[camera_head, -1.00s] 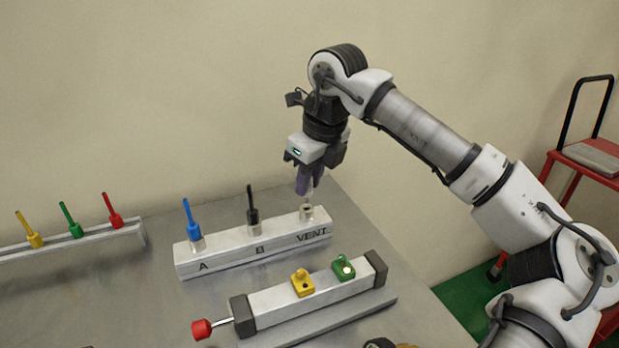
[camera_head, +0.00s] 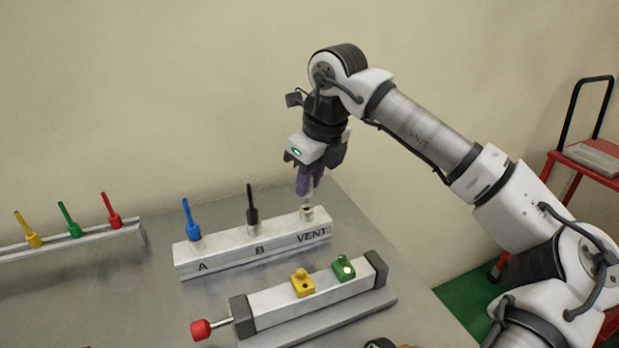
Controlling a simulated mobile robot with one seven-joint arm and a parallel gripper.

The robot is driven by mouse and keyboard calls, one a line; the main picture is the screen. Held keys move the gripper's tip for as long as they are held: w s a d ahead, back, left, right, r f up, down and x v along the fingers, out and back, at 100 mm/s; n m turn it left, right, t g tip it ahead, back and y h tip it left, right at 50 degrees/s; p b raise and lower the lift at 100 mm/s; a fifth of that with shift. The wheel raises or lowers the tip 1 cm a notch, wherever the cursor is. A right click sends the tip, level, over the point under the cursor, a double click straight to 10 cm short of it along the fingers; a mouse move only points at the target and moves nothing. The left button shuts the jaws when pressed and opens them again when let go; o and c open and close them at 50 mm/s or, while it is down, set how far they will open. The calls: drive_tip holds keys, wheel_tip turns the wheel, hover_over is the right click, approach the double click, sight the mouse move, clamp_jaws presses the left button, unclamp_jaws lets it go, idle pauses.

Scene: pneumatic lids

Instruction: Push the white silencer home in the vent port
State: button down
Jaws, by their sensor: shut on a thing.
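My gripper (camera_head: 310,188) points down above the VENT end of the metal manifold block (camera_head: 228,260). It is shut on the white silencer (camera_head: 311,199), of which only a small pale part shows below the fingers. The vent port (camera_head: 307,213) is a short metal collar with a dark opening on top of the block. The silencer's lower end is at or just above and behind the collar; I cannot tell whether it touches or enters it.
A blue plug (camera_head: 190,220) stands in port A and a black plug (camera_head: 252,212) in port B. A cylinder (camera_head: 318,291) with yellow and green fittings lies in front. A rack (camera_head: 110,232) with yellow, green and red plugs is at left. A red cart (camera_head: 575,165) stands at right.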

drive_tip(key=shift+f+b, duration=1.25)
drive_tip(key=shift+f, duration=0.3)
drive_tip(key=c, duration=1.2)
unclamp_jaws()
drive_tip(key=shift+o, duration=0.2)
drive_tip(key=shift+r, duration=0.15)
drive_tip(key=shift+p+v, duration=2.2)
drive_tip(key=shift+v, duration=1.2)
drive_tip(key=v, duration=1.4)
drive_tip(key=shift+b, duration=0.45)
drive_tip(key=shift+s, duration=0.15)
